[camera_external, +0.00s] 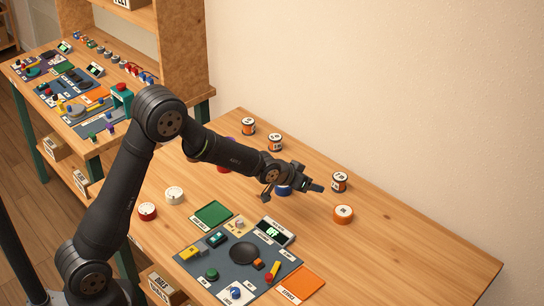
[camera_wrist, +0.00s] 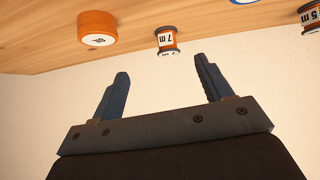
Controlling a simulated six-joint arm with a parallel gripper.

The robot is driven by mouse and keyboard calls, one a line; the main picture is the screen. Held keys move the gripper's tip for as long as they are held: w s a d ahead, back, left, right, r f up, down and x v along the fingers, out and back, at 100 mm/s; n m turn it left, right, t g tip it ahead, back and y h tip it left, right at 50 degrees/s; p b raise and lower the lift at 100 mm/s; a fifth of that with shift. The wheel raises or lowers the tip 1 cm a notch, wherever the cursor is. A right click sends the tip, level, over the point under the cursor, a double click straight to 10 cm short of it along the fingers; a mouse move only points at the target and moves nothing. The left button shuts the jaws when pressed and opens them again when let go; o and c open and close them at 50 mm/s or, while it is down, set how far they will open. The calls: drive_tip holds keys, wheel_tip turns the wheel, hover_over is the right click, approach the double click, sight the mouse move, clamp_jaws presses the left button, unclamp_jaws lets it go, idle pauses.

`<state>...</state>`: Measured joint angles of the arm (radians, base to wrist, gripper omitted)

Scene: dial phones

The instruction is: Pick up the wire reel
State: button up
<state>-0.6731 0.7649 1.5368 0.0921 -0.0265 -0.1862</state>
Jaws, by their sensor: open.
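Several wire reels, orange and dark spools with white labels, stand on the table. One reel (camera_external: 340,182) is right of my gripper (camera_external: 291,191) in the external view. Two more, a reel (camera_external: 275,142) and a farther reel (camera_external: 248,126), stand toward the back by the wall. In the wrist view, a reel marked "7 m" (camera_wrist: 166,41) shows beyond the gap between my fingers (camera_wrist: 162,88), and another reel (camera_wrist: 310,15) is cut off at the right edge. My gripper is open and empty, held above the table, apart from the reels.
An orange round piece (camera_external: 343,214) sits right of my gripper; it also shows in the wrist view (camera_wrist: 97,28). A blue piece (camera_external: 284,189) is partly hidden by my gripper. A grey panel (camera_external: 195,262) with parts lies in front. Bare table lies at right.

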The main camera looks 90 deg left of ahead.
drive_tip(key=w+a+r+n+g+h, duration=0.1)
drive_tip(key=w+a+r+g, duration=0.1)
drive_tip(key=w+a, duration=0.25)
drive_tip(key=n+g+h, duration=0.1)
drive_tip(key=g, duration=0.2)
approach(339, 178)
drive_tip(key=x, duration=0.6)
drive_tip(key=shift+a, duration=0.35)
drive_tip(key=shift+d+x, duration=0.15)
drive_tip(key=shift+x, duration=1.2)
drive_tip(key=shift+d+x, duration=0.15)
drive_tip(key=shift+x, duration=1.15)
drive_tip(key=shift+f, duration=0.1)
drive_tip(key=c, duration=1.1)
